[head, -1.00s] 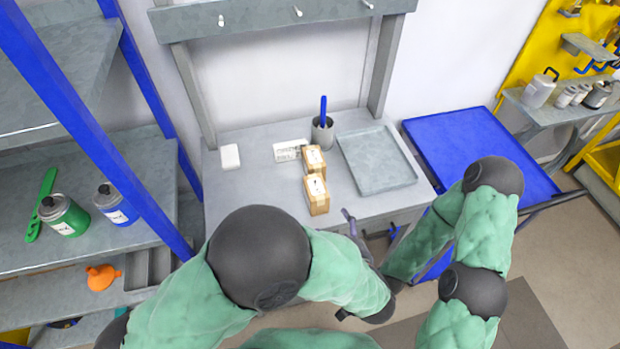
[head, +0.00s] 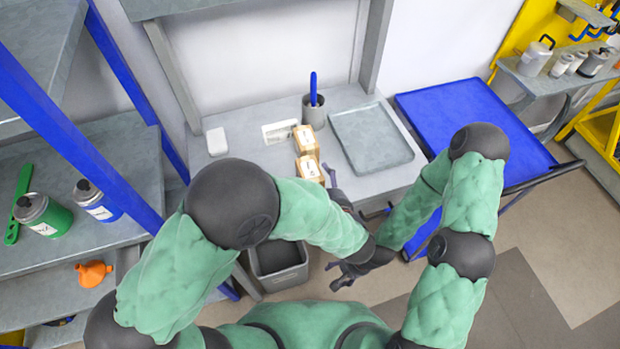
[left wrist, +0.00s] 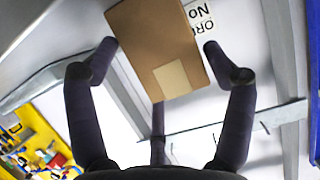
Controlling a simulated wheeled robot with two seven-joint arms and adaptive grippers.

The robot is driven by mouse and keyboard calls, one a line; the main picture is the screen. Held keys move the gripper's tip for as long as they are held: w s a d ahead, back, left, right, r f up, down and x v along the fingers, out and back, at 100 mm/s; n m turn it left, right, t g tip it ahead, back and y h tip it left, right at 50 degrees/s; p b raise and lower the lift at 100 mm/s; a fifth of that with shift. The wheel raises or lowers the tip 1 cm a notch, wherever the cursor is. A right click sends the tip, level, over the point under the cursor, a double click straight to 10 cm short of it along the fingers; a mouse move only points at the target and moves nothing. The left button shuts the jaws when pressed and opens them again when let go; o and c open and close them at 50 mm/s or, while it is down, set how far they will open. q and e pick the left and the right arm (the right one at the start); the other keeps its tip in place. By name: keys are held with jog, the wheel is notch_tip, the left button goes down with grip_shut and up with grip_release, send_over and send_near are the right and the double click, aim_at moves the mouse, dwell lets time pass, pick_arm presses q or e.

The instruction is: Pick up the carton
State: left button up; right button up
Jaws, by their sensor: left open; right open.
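Two small brown cartons stand one behind the other on the grey workbench: a rear carton (head: 304,138) and a front carton (head: 309,167). My left gripper (head: 334,184) is open just right of the front carton, its fingers partly hidden by my own arm. In the left wrist view a brown carton (left wrist: 155,50) with a pale label shows between the spread fingertips of the left gripper (left wrist: 161,46), without visible grip. My right gripper (head: 338,277) is open and empty, lower down in front of the bench.
A grey tray (head: 345,121) lies right of the cartons. A dark cup (head: 314,115) with a blue item stands behind them, beside a printed card (head: 279,131). A white block (head: 217,142) lies at left. A blue cart (head: 470,115) stands right. A grey bin (head: 280,265) is below the bench.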

pick_arm(q)
jog(key=x, duration=0.3)
jog(key=shift+w+f+b, duration=0.1)
jog(key=shift+b, duration=0.2)
pick_arm(e)
jog(key=shift+f, duration=0.45)
pick_arm(q)
jog(key=c, duration=0.9)
jog(key=shift+c, duration=0.2)
